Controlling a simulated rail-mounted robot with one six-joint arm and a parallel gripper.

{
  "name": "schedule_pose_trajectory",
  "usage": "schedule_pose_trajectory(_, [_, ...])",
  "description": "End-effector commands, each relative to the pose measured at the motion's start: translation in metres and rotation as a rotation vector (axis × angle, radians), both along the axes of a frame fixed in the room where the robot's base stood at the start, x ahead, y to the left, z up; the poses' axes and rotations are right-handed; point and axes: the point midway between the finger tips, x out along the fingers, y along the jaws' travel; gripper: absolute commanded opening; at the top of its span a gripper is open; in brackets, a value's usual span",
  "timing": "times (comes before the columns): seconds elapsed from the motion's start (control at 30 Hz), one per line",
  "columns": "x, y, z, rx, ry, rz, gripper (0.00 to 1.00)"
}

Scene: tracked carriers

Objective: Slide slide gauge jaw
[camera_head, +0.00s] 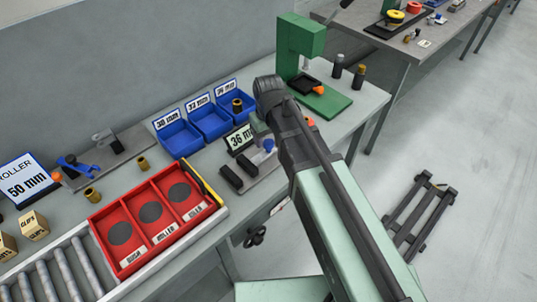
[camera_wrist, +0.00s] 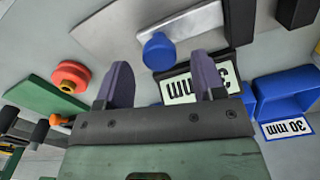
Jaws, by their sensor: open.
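The slide gauge is a grey plate (camera_head: 262,172) on the bench with two black blocks (camera_head: 231,178) and a blue knob (camera_head: 268,147). A sign reading 36 mm (camera_head: 240,138) stands behind it. In the wrist view the blue knob (camera_wrist: 158,52) shows between and just beyond the fingertips of my gripper (camera_wrist: 160,60), with clear space on both sides. The grey plate (camera_wrist: 190,22) runs behind it. My gripper is open and empty. In the head view its fingers are mostly hidden by my arm.
Blue bins (camera_head: 211,122) stand behind the gauge, one holding a brass part (camera_head: 237,105). A green press (camera_head: 300,45) is at the right, close to my arm. A red tray (camera_head: 150,222) with three compartments is at the front left. A brown-gold cylinder (camera_head: 143,163) stands on the bench.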

Motion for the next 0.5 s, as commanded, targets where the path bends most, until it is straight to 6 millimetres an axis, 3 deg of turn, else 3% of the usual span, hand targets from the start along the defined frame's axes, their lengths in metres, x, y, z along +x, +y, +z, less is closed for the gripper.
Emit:
schedule_pose_trajectory(0.03, [0.0, 0.0, -0.024, 0.0, 0.0, 0.0, 0.63])
schedule_pose_trajectory(0.13, [0.0, 0.0, -0.038, 0.0, 0.0, -0.001, 0.63])
schedule_pose_trajectory(0.47, [0.0, 0.0, -0.038, 0.0, 0.0, -0.001, 0.63])
schedule_pose_trajectory(0.5, [0.0, 0.0, -0.038, 0.0, 0.0, -0.001, 0.56])
